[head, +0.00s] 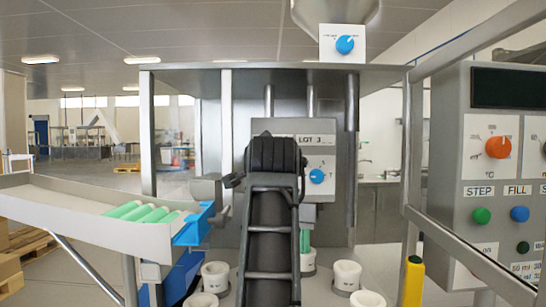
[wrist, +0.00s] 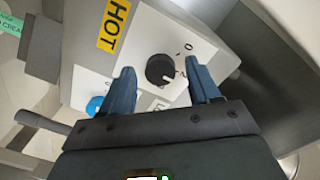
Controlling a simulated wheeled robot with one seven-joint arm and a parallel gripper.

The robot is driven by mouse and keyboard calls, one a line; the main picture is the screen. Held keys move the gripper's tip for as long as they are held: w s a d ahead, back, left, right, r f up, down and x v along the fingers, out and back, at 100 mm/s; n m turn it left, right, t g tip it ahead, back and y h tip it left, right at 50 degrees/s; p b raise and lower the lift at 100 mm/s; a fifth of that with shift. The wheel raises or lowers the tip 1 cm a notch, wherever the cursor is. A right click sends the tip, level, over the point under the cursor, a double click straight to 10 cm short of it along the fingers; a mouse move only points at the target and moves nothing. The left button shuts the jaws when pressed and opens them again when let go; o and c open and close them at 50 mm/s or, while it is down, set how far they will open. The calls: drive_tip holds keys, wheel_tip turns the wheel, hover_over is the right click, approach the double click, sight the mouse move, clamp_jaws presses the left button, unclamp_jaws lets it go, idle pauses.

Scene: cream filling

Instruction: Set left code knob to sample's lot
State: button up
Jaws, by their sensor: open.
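In the wrist view my gripper (wrist: 160,65) is open and empty. Its two blue-grey fingers stand on either side of a black knob (wrist: 160,71) with a white pointer mark, on a tilted pale panel; contact cannot be told. Partly hidden dial marks, one like a 0, lie to the knob's right. A blue knob (wrist: 95,106) sits lower left on this panel. In the head view a plate reading "LOT 3" (head: 318,139) is above a blue knob (head: 317,176). My arm hides the panel's left part and my gripper there. Which knob is the left code knob is not labelled legibly.
A yellow HOT label (wrist: 115,25) is beside the black knob. A tray (head: 60,207) with green tubes (head: 140,213) is at left. White cups (head: 347,274) stand below. A metal rail (head: 470,252) and control panel (head: 500,170) with an orange knob (head: 498,147) are at right.

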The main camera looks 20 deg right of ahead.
drive_tip(key=v, duration=0.7)
drive_tip(key=shift+s+b, duration=0.4)
drive_tip(key=shift+b, duration=0.05)
drive_tip(key=shift+a, duration=0.15)
